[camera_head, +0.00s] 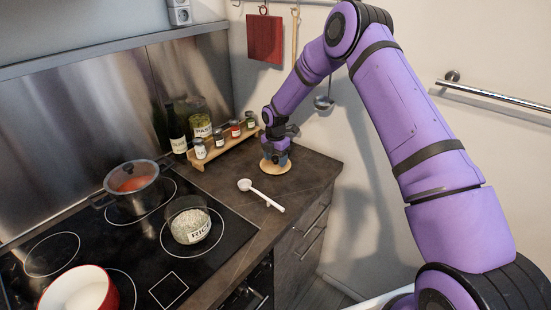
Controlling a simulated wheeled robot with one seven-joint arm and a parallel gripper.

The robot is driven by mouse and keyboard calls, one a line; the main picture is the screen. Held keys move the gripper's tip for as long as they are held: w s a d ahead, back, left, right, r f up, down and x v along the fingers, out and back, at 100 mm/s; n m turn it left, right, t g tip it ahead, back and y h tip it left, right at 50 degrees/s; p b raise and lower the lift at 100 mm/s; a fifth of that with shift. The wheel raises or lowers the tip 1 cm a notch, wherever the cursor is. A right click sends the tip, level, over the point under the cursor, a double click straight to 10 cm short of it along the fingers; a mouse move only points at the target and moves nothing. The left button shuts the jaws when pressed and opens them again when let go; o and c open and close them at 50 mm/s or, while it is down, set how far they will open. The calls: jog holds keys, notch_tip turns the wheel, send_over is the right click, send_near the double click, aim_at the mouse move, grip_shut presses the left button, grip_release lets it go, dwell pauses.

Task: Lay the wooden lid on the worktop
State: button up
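The wooden lid (276,167) is a small round pale disc at the back right of the dark worktop (310,174). It looks level and lies at or just above the surface; I cannot tell whether it touches. My gripper (276,158) points down right over the lid, its fingers at the lid's top. The fingers are too small and dark to show whether they are shut on it. A glass jar labelled RICE (189,226) stands without a lid on the hob.
A white spoon (262,195) lies on the worktop in front of the lid. A wooden rack (222,148) with small jars stands left of my gripper. A lidded pot (133,184) and a red bowl (80,292) are on the hob. The worktop's right edge is close to the lid.

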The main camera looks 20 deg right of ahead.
jog(key=shift+r, duration=0.1)
notch_tip(320, 180, up, 12)
jog(key=f, duration=0.1)
notch_tip(320, 180, up, 15)
jog(key=m+t, duration=0.1)
jog(key=m, duration=0.4)
send_over(275, 157)
jog(key=s+d, duration=0.2)
jog(key=s, duration=0.5)
jog(key=s+d+r+m+t+h, duration=0.15)
jog(key=s+r+m, duration=0.45)
jog(key=s+r, duration=0.6)
jog(key=s+d+r+m+t, duration=0.1)
jog(key=s+m, duration=0.6)
jog(key=s, duration=0.8)
jog(key=s+d+r+m+t+y, duration=0.1)
jog(key=s+m, duration=0.6)
jog(key=s, duration=0.7)
jog(key=shift+s+d+r+t, duration=0.25)
jog(key=shift+s+d+t, duration=0.15)
jog(key=shift+d, duration=0.35)
